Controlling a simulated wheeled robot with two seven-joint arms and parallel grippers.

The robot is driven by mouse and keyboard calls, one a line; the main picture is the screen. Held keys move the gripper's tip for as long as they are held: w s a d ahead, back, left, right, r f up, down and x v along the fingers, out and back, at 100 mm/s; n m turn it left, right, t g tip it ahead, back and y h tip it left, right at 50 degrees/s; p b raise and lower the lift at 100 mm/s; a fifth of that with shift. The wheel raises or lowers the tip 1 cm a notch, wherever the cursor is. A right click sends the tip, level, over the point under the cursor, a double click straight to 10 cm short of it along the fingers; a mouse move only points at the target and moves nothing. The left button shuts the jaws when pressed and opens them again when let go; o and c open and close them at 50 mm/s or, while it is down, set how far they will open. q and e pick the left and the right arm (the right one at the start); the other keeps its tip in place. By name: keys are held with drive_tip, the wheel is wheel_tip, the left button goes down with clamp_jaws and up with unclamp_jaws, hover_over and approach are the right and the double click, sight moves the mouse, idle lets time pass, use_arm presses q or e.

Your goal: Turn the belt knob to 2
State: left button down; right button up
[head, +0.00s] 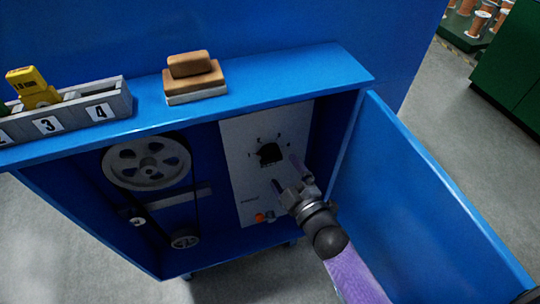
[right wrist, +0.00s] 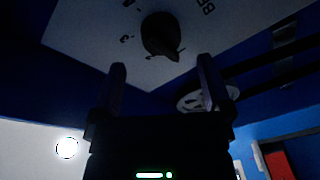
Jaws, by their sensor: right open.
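The black belt knob (head: 269,153) sits on a pale control plate (head: 238,165) inside the open blue cabinet, with small marks around it. In the right wrist view the knob (right wrist: 160,34) shows just beyond the fingertips, roughly centred between them. I cannot read which number its pointer faces. My right gripper (head: 285,171) is open and empty, just below and right of the knob in the head view; its fingers (right wrist: 161,66) appear apart from the knob. My left gripper is not in view.
A belt runs over a large pulley (head: 147,162) and smaller ones left of the plate. An orange button (head: 260,217) is low on the plate. The open blue door (head: 415,205) stands right of my arm. A numbered grey holder (head: 70,118) and brown blocks (head: 193,77) rest on the cabinet top.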

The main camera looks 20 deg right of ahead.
sight(276, 159)
drive_tip(key=w, duration=0.3)
drive_tip(key=w+b, duration=0.1)
drive_tip(key=shift+w+a+f, duration=0.1)
drive_tip(key=shift+w+a, duration=0.3)
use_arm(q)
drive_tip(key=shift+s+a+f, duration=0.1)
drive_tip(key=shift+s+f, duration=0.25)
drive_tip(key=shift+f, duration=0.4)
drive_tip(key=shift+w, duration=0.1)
use_arm(e)
drive_tip(key=c, duration=1.3)
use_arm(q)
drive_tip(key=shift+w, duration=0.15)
use_arm(e)
drive_tip(key=shift+o, duration=0.2)
